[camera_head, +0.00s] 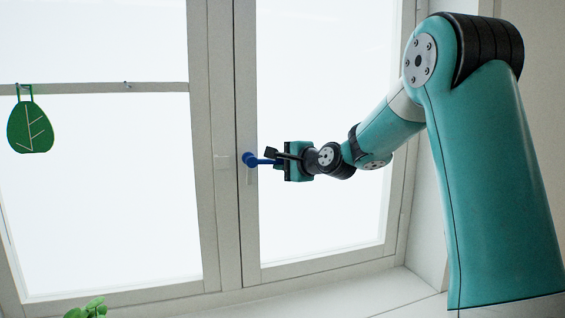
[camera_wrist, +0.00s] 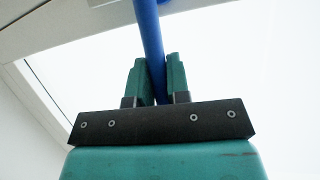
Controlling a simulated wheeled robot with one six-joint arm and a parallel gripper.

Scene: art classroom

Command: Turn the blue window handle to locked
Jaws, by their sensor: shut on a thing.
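The blue window handle (camera_head: 251,159) sits on the frame of the right window sash. Its lever points sideways to the right, about level, in the head view. My gripper (camera_head: 279,156) is at the lever's right end and is shut on it. In the wrist view the blue lever (camera_wrist: 149,38) runs down between the two teal fingers of my gripper (camera_wrist: 157,82). The lever's tip is hidden low between the fingers.
A green leaf ornament (camera_head: 30,127) hangs at the left window. A green plant (camera_head: 88,309) shows at the bottom left. The window sill (camera_head: 345,296) below the right sash is clear. The side wall of the recess (camera_head: 428,225) stands close to my arm.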

